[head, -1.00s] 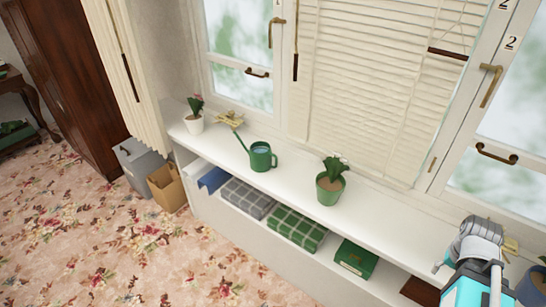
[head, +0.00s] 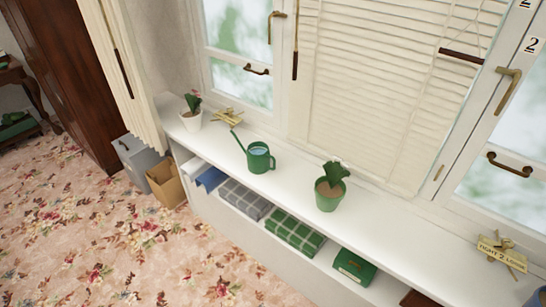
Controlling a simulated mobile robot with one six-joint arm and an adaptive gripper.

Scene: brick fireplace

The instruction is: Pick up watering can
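The green watering can (head: 260,158) stands upright on the white window sill (head: 290,187). Its long spout points up and to the left, and its handle is on the right side. Its open top shows something pale blue inside. My gripper is not in view in the head view now.
A green pot with a plant (head: 329,190) stands right of the can, and a white flower pot (head: 191,118) stands left of it. Brass pieces (head: 228,117) lie near the white pot. A tag reading "TIGHT 2 LOOSE" (head: 500,250) is at right.

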